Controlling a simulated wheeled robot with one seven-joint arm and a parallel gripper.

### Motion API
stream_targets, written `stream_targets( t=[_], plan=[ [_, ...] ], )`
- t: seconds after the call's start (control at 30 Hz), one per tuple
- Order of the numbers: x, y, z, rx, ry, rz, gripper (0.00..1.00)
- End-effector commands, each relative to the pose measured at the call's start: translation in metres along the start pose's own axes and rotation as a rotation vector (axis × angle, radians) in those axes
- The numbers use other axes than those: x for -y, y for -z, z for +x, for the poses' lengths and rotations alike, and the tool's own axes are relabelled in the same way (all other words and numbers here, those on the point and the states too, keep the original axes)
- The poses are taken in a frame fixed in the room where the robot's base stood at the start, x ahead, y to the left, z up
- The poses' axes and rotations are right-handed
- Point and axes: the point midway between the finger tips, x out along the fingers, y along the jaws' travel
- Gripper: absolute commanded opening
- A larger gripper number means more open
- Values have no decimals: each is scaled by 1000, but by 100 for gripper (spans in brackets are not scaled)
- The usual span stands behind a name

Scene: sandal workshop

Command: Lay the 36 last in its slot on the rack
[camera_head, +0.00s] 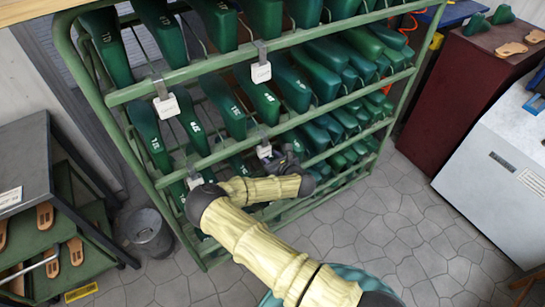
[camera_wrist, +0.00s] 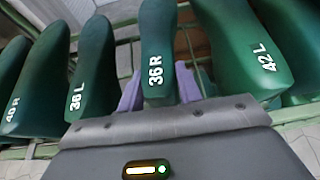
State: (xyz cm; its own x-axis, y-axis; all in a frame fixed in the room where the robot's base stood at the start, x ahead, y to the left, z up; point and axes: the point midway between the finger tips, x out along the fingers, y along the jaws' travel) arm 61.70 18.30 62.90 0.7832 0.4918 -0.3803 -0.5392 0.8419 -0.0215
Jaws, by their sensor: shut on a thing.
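The green 36 R last (camera_wrist: 157,50) stands out in the middle of the wrist view, its white label towards me. My gripper (camera_wrist: 168,88) has its purple fingers on either side of this last and is shut on it. The last lines up with neighbouring lasts; I cannot tell if it rests on the rack.
In the wrist view, a last marked 36 L (camera_wrist: 90,68) is close on the left and a 42 L last (camera_wrist: 235,50) close on the right. A bin (camera_head: 150,232) and a dark shelf unit (camera_head: 30,165) stand left of the rack.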

Motion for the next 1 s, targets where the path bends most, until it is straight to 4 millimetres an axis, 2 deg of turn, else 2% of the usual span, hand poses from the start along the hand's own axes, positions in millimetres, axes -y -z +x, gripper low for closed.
stream_targets(
  t=[1.0],
  plan=[
    [4, 9, 3, 2, 6, 2, 8]
  ],
)
